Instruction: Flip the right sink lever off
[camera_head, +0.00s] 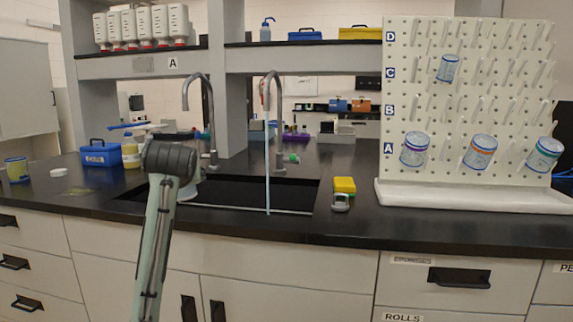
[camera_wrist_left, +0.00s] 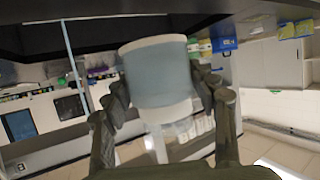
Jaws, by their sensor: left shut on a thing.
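The right tap (camera_head: 276,125) is a grey gooseneck behind the black sink (camera_head: 235,192). A thin stream of water (camera_head: 267,185) falls from it into the sink, and also shows in the left wrist view (camera_wrist_left: 70,50). A small green part (camera_head: 293,158) is beside its base; I cannot tell for sure that it is the lever. My left arm rises in front of the sink's left part and hides its gripper in the head view. In the left wrist view my left gripper (camera_wrist_left: 160,90) is shut on a pale blue-and-white cylindrical container (camera_wrist_left: 158,72). My right gripper is not in view.
The left tap (camera_head: 207,115) stands behind my left wrist. A yellow sponge (camera_head: 344,185) lies right of the sink. A pegboard (camera_head: 465,100) with several labelled vessels stands further right. A blue box (camera_head: 100,154) and bottle (camera_head: 131,155) stand left.

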